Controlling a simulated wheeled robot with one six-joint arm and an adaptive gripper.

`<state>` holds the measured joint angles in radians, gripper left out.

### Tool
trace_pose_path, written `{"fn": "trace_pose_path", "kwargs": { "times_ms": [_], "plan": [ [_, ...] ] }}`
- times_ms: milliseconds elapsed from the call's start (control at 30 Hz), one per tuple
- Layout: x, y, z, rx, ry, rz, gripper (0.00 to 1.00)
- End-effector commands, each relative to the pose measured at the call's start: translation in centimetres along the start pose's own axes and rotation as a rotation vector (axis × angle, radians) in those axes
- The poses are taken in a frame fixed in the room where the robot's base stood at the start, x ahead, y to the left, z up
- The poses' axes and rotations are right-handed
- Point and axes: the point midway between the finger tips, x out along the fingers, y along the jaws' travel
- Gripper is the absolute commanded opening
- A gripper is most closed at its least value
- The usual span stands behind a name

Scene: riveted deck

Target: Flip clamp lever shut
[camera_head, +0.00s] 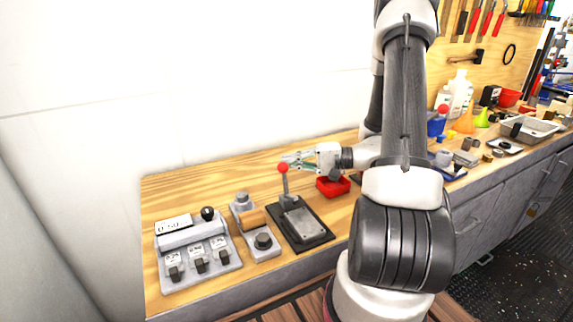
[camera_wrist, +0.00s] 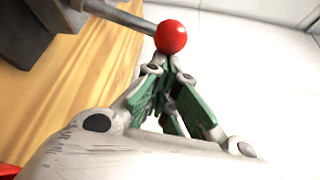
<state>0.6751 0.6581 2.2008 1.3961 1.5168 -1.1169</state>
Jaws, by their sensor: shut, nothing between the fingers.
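The clamp lever (camera_head: 285,184) stands about upright on a dark base plate (camera_head: 306,229) on the wooden bench, with a red ball knob (camera_head: 283,167) at its top. My gripper (camera_head: 287,162) is shut and empty, with its fingertips right beside the red knob. In the wrist view the red knob (camera_wrist: 171,36) sits just beyond the fingertips (camera_wrist: 166,64), and the grey lever rod (camera_wrist: 122,16) runs from it to the upper left. I cannot tell whether the fingertips touch the knob.
A red tray (camera_head: 333,187) lies under my gripper. A control box (camera_head: 197,254) with switches and a small fixture (camera_head: 256,228) stand left of the clamp. Bottles, a metal tray (camera_head: 527,130) and other items crowd the bench's right side. Tools hang on the back board (camera_head: 480,50).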

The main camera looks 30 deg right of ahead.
Motion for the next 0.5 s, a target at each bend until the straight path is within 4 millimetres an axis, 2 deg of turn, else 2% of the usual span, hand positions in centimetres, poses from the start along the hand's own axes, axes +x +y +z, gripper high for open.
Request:
{"fn": "trace_pose_path", "kwargs": {
  "times_ms": [200, 500],
  "plan": [
    [-0.8, -0.4, 1.4, -0.155, 0.0, -0.093, 0.0],
    [-1.6, -0.7, 2.8, -0.153, -0.001, -0.089, 0.0]
  ]
}}
